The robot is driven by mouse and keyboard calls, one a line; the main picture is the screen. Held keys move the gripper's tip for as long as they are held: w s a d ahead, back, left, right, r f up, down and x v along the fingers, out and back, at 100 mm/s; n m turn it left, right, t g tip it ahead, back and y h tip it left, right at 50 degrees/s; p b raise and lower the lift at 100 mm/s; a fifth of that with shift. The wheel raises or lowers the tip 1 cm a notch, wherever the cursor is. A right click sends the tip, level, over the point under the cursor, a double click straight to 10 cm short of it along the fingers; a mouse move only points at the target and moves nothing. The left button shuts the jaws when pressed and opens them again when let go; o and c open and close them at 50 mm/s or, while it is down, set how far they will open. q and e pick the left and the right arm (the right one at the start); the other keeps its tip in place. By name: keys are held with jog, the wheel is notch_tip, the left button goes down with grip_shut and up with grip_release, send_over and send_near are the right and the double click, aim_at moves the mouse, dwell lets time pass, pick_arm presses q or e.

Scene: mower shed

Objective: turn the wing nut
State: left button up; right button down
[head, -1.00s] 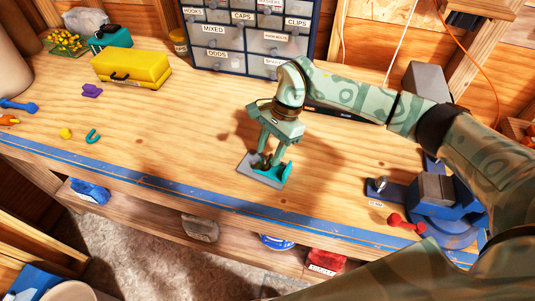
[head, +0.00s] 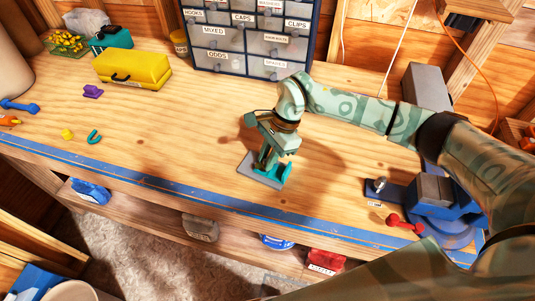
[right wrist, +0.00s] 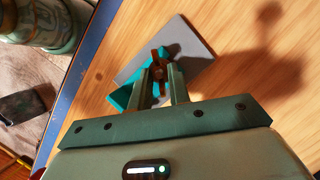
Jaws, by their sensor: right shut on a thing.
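A grey plate (head: 247,168) lies on the bench near its front edge, with a teal fixture (head: 285,175) on it. The plate (right wrist: 190,42) and the teal fixture (right wrist: 122,98) also show in the right wrist view. My right gripper (head: 266,163) points down over the plate. In the right wrist view, its two fingers (right wrist: 167,82) are on either side of a brown, bar-shaped wing nut (right wrist: 159,58), shut on it. In the head view the fingers hide the wing nut. My left gripper is not in view.
A blue vise (head: 440,215) is at the right front, with a red item (head: 405,223) beside it. A drawer cabinet (head: 250,45) and a yellow toolbox (head: 133,68) stand at the back. The bench left of the plate is mostly clear.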

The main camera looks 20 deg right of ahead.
jog(key=shift+m+t+p, duration=0.45)
jog(key=shift+m+t, duration=0.05)
jog(key=shift+m, duration=0.8)
jog(key=c, duration=1.3)
grip_release()
jog(key=shift+s, duration=0.1)
jog(key=v, duration=1.6)
jog(key=shift+d, duration=0.3)
jog(key=shift+r, duration=0.15)
